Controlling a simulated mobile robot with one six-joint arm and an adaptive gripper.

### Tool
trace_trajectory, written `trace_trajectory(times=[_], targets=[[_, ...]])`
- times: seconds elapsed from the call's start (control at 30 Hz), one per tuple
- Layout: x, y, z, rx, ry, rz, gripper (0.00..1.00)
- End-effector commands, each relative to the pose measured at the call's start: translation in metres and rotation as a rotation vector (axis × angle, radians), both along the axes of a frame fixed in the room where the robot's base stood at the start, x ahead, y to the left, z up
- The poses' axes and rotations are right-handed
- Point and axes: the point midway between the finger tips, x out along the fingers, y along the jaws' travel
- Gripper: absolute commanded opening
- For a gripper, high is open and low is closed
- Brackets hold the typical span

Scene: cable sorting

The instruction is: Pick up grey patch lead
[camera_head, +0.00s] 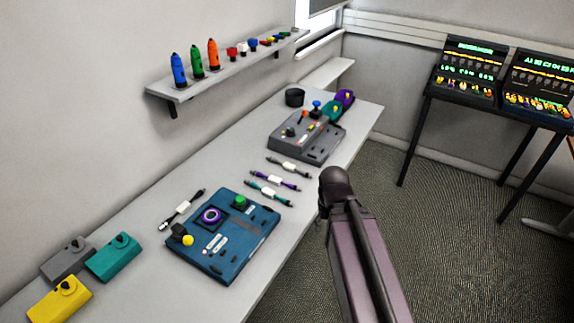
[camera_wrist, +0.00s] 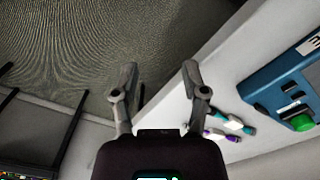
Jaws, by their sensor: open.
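The grey patch lead (camera_head: 289,167) lies on the long bench with a white label around its middle. It is the farthest of three leads in a row, beyond a purple lead (camera_head: 275,180) and a teal lead (camera_head: 268,194). In the wrist view my gripper (camera_wrist: 160,73) is open and empty, its two fingers spread above the floor and the bench edge. The teal lead (camera_wrist: 230,121) and purple lead (camera_wrist: 219,135) show to the right of the fingers there. I cannot make out the grey lead in that view. In the head view my arm is right of the leads, its fingers not distinguishable.
A blue panel box (camera_head: 222,235) is in front of the leads and a grey device (camera_head: 306,136) behind them. A black-and-white lead (camera_head: 182,209) lies near the wall. Connector blocks (camera_head: 68,258) stand front left. A shelf (camera_head: 228,70) overhangs the bench.

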Motion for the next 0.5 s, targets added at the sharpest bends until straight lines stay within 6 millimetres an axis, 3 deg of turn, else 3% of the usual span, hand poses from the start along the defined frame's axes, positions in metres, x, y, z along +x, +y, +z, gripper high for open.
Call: trace_trajectory(times=[0.2, 0.23, 0.27, 0.5], targets=[[0.0000, 0.0000, 0.0000, 0.000, 0.000, 0.000, 0.57], [0.0000, 0.0000, 0.0000, 0.000, 0.000, 0.000, 0.66], [0.0001, 0.0000, -0.0001, 0.000, 0.000, -0.001, 0.67], [0.0095, -0.0012, -0.0070, 0.044, -0.011, -0.077, 0.67]])
